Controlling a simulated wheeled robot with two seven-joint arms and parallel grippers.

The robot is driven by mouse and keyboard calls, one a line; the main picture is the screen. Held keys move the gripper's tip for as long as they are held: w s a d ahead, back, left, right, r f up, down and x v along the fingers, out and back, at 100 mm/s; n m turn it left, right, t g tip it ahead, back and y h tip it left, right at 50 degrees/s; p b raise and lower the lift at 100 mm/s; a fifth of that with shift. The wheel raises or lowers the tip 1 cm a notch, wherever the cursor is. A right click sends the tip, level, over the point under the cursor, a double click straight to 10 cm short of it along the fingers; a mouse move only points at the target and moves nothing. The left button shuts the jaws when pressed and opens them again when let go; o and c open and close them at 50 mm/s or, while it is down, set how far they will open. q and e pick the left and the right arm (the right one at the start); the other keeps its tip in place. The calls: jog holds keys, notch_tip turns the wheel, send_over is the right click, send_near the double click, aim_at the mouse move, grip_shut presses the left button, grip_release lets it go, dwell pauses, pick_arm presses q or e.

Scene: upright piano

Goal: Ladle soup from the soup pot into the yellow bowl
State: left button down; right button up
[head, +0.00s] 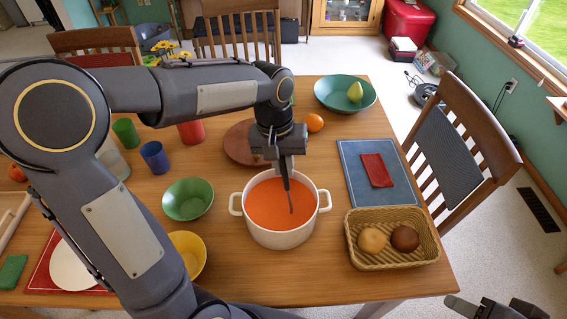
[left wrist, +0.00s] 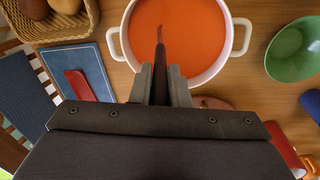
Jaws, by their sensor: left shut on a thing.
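The white soup pot (head: 280,237) with two side handles stands on the table, full of orange-red soup (head: 268,205). My left gripper (head: 286,176) is above the pot, shut on the dark handle of the ladle (head: 290,198). The ladle points down and its lower end is in the soup, so its cup is hidden. The left wrist view also shows the ladle (left wrist: 160,48) between the fingers (left wrist: 160,88), reaching over the pot (left wrist: 196,80). The yellow bowl (head: 190,250) is left of the pot, partly covered by my left arm. My right gripper (head: 490,308) shows only partly at the bottom right edge.
A green bowl (head: 188,199) stands close to the pot's left. A bread basket (head: 400,254) is at the right, with a blue placemat (head: 362,160) and red napkin (head: 376,170) behind it. A round wooden board (head: 236,145) lies behind the pot. Cups stand at the left.

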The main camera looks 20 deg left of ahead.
pick_arm(q)
notch_tip(320, 180, up, 14)
jog(key=p, duration=1.2)
dwell(0.5)
jog(key=shift+d, duration=0.1)
